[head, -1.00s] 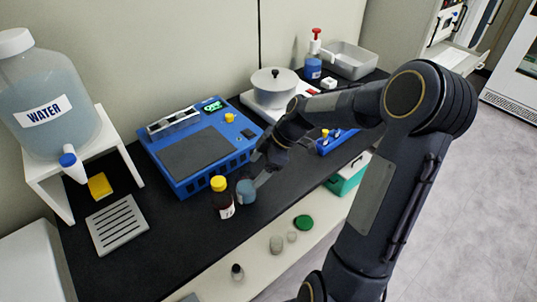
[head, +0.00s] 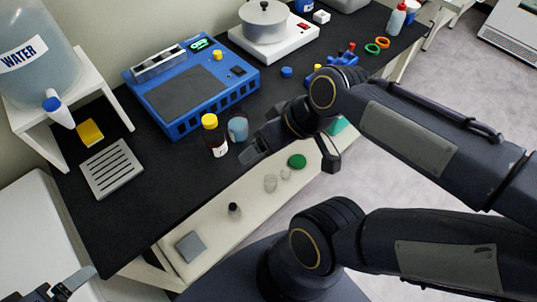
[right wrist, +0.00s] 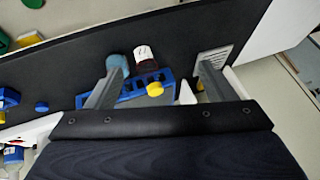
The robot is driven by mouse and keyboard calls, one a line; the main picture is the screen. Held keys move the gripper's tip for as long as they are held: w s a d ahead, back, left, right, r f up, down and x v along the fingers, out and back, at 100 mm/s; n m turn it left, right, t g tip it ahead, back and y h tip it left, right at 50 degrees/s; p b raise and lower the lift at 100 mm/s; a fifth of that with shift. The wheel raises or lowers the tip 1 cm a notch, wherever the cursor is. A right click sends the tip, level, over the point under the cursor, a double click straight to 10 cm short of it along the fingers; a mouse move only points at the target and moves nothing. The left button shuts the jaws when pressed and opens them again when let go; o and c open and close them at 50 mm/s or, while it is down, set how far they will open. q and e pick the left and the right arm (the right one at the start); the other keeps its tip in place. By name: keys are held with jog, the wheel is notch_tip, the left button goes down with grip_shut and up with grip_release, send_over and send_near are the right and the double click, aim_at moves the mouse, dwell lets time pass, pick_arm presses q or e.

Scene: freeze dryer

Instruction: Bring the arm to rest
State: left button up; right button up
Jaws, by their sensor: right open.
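My right arm comes in from the right of the head view, with its elbow low.
The black bench (head: 115,228) holds a blue instrument (head: 190,88), a white hot plate with a pot (head: 272,42), a slotted tray (head: 112,170) and a water jug (head: 30,60) on a stand. Several small things lie on the lower shelf (head: 215,235). The bench's front left is clear.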

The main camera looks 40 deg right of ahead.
jog(key=shift+s+a+f+m+t, duration=0.15)
jog(key=shift+s+a+f+m, duration=0.2)
jog(key=shift+s+m, duration=0.25)
jog(key=shift+s+a+f+m+t, duration=0.15)
jog(key=shift+s+a+f+m, duration=0.2)
jog(key=shift+s+m, duration=0.25)
